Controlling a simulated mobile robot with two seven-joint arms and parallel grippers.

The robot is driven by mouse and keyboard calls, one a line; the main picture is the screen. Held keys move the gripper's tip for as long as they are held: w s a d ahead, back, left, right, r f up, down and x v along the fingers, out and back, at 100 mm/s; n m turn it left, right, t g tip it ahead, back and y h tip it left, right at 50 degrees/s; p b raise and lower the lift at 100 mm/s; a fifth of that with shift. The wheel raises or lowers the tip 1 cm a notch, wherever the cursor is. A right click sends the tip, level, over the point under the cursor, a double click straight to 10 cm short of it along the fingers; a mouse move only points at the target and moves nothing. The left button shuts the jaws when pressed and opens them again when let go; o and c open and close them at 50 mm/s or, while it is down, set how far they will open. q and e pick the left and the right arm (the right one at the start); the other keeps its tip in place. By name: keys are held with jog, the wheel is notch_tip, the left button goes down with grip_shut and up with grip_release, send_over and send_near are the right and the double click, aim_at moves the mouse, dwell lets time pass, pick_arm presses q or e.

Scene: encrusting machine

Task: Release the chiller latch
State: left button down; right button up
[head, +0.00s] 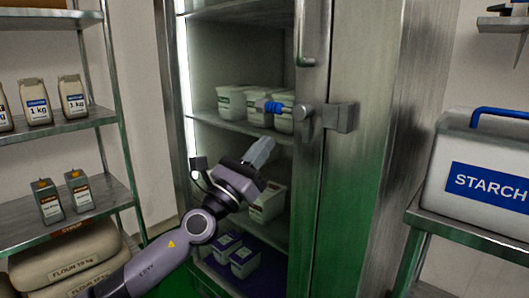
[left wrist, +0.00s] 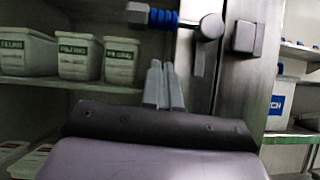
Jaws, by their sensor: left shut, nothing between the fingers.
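The chiller (head: 345,220) is a tall steel cabinet with lit shelves. Its latch (head: 309,118) is a grey metal piece with a blue ribbed grip (head: 273,107) pointing left, beside a square metal block (head: 342,117) on the cabinet edge. In the left wrist view the latch's round boss (left wrist: 211,26), blue grip (left wrist: 163,18) and block (left wrist: 246,37) show at the top. My left gripper (head: 262,148) is shut and empty, a little below the blue grip and apart from it. Its fingers (left wrist: 163,85) point up toward the grip in the wrist view. My right gripper is not in view.
A vertical bar handle (head: 300,35) stands above the latch. White tubs (head: 232,102) sit on the chiller shelf behind the gripper. A rack (head: 65,127) with bags stands left; a starch bin (head: 480,170) is on a right-hand table.

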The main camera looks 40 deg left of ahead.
pick_arm(q)
jog(key=d+b+v, duration=0.1)
jog(key=b+v, duration=0.2)
jog(key=v, duration=0.6)
jog(key=shift+s+a+b, duration=0.2)
jog(key=shift+a+b, duration=0.2)
jog(key=shift+a, duration=0.05)
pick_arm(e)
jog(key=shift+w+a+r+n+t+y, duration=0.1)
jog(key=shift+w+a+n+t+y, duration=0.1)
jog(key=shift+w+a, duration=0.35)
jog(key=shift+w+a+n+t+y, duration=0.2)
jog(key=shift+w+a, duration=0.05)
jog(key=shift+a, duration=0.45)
pick_arm(q)
jog(key=shift+f, duration=0.15)
